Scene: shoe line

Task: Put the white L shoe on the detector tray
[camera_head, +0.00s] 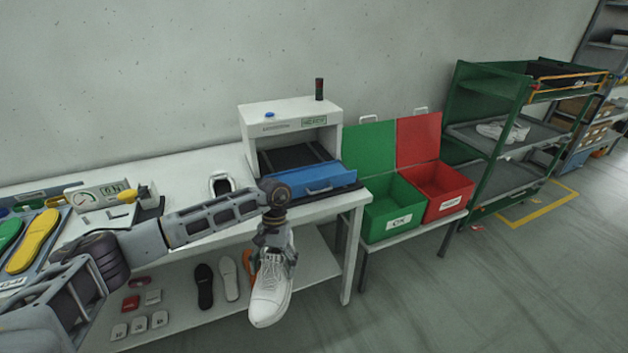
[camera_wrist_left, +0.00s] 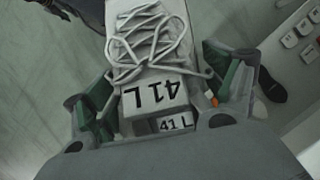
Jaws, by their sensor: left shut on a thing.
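The white L shoe (camera_head: 270,290) hangs toe down from my left gripper (camera_head: 274,245), in front of the table's front edge. In the left wrist view the shoe (camera_wrist_left: 150,40) shows its laces and labels reading 41 L. The fingers of my left gripper (camera_wrist_left: 165,98) are shut on it from both sides. The blue detector tray (camera_head: 318,178) sticks out of the white detector (camera_head: 290,125) on the table, behind and to the right of the gripper. The tray looks empty where it shows. My right gripper is not in view.
A green bin (camera_head: 392,208) and a red bin (camera_head: 440,187) stand right of the table (camera_head: 190,165). Insoles and small boxes lie on the lower shelf (camera_head: 180,290). A gauge (camera_head: 100,197) stands at the left. A green rack (camera_head: 500,160) holding white shoes stands farther right.

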